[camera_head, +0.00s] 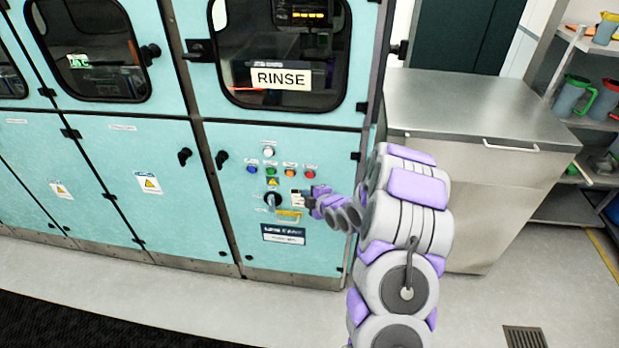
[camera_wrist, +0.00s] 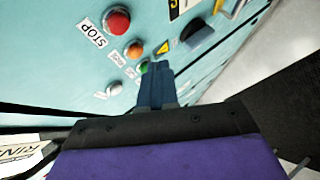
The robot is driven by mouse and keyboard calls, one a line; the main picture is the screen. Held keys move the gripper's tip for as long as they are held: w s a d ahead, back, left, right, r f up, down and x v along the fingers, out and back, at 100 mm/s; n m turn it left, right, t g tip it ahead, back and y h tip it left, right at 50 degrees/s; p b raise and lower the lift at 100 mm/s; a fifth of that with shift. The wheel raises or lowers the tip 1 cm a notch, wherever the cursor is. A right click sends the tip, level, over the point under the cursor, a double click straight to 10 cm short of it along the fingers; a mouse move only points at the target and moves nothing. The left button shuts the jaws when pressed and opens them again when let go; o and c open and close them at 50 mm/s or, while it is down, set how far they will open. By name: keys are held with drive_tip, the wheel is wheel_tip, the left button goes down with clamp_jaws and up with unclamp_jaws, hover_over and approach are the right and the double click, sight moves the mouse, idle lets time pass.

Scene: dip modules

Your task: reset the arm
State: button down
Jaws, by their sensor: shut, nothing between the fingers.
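My arm reaches out from the right in the head view. My gripper (camera_head: 299,198) is close in front of the control panel on the teal rinse cabinet (camera_head: 325,150). In the wrist view my gripper (camera_wrist: 158,72) has its fingers together, with nothing seen between them. The fingertips overlap the panel near the green button (camera_wrist: 143,67) and the black rotary knob (camera_wrist: 198,35). I cannot tell whether they touch the panel. The knob also shows in the head view (camera_head: 272,200), left of my gripper.
The panel has a red stop button (camera_wrist: 117,20), an orange button (camera_wrist: 135,50) and a white button (camera_wrist: 114,88). A steel cabinet (camera_head: 470,110) stands to the right. Shelves with jugs (camera_head: 570,95) are at the far right. Open floor (camera_head: 480,310) lies in front.

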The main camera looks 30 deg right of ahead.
idle(0.3)
drive_tip(key=s+a+r+m+g+h, duration=0.1)
drive_tip(key=s+a+r+m+g, duration=0.3)
drive_tip(key=s+r, duration=0.3)
drive_tip(key=s+a+r+m+g+h, duration=0.1)
drive_tip(key=s+a+r+m+g, duration=0.25)
drive_tip(key=s, duration=0.55)
drive_tip(key=s+a+r+m+g, duration=0.2)
drive_tip(key=s+a+r, duration=0.1)
drive_tip(key=s, duration=0.7)
drive_tip(key=s+a+r+m+g, duration=0.3)
drive_tip(key=s+a, duration=0.1)
drive_tip(key=s, duration=0.7)
drive_tip(key=s+a+r+m+g, duration=0.2)
drive_tip(key=s+a+r+m, duration=0.1)
drive_tip(key=s, duration=0.7)
drive_tip(key=shift+s+a+y, duration=0.3)
drive_tip(key=shift+s+a, duration=0.1)
drive_tip(key=shift+a, duration=0.25)
drive_tip(key=c, duration=1.8)
unclamp_jaws()
